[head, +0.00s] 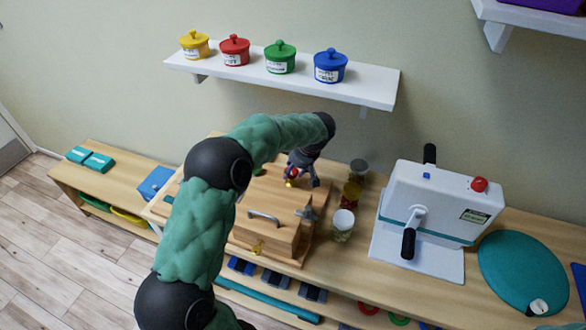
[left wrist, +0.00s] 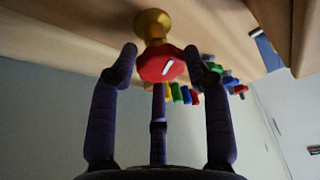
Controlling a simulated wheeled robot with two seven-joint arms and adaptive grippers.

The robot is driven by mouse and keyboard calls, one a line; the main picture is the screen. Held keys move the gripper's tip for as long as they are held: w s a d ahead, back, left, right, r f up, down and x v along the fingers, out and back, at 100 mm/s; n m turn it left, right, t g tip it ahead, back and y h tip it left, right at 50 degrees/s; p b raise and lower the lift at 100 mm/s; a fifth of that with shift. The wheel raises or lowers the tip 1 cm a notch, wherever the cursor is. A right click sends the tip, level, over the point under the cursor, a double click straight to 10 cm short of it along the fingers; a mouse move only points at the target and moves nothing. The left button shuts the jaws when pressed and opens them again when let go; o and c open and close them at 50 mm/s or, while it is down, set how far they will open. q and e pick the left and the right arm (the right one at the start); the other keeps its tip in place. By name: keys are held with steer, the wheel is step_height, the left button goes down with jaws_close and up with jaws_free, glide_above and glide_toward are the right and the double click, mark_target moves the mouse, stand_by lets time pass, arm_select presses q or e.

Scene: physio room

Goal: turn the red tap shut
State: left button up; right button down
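The red tap (left wrist: 162,66) is a red knob with a white stripe on a brass stem (left wrist: 152,24). In the head view the red tap (head: 293,173) is a small red spot above a brass part on the wooden box (head: 280,234), partly hidden by my gripper. My left gripper (left wrist: 160,60) has its fingers spread around the knob. A gap shows between the left finger and the knob; the right finger is close to the knob's edge, and I cannot tell if it touches. In the head view my left gripper (head: 302,178) is at the tap. My right gripper is out of view.
The box also carries a grey star-shaped handle (head: 307,213), a metal bar handle (head: 264,216) and a brass fitting (head: 257,249). A glass jar (head: 343,226) stands to its right, near a white machine (head: 440,200). A shelf (head: 370,91) with coloured pots hangs behind.

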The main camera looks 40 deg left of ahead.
arm_select(q)
steer(key=shift+s+a+m+t+b, duration=0.1)
steer(key=shift+m+t+b, duration=0.2)
steer(key=shift+m, duration=0.35)
steer(key=shift+s+a+m+t+b, duration=0.1)
steer(key=shift+m+t+b, duration=0.2)
steer(key=shift+m, duration=0.35)
steer(key=shift+a+r+m+t+b, duration=0.1)
steer(key=shift+m+t+b, duration=0.1)
steer(key=shift+m, duration=0.45)
steer(key=shift+r+m+t+b, duration=0.1)
steer(key=shift+m+t, duration=0.1)
steer(key=shift+m, duration=0.45)
steer(key=o, duration=1.1)
steer(key=shift+a, duration=0.1)
steer(key=v, duration=1.2)
steer(key=shift+a, duration=0.15)
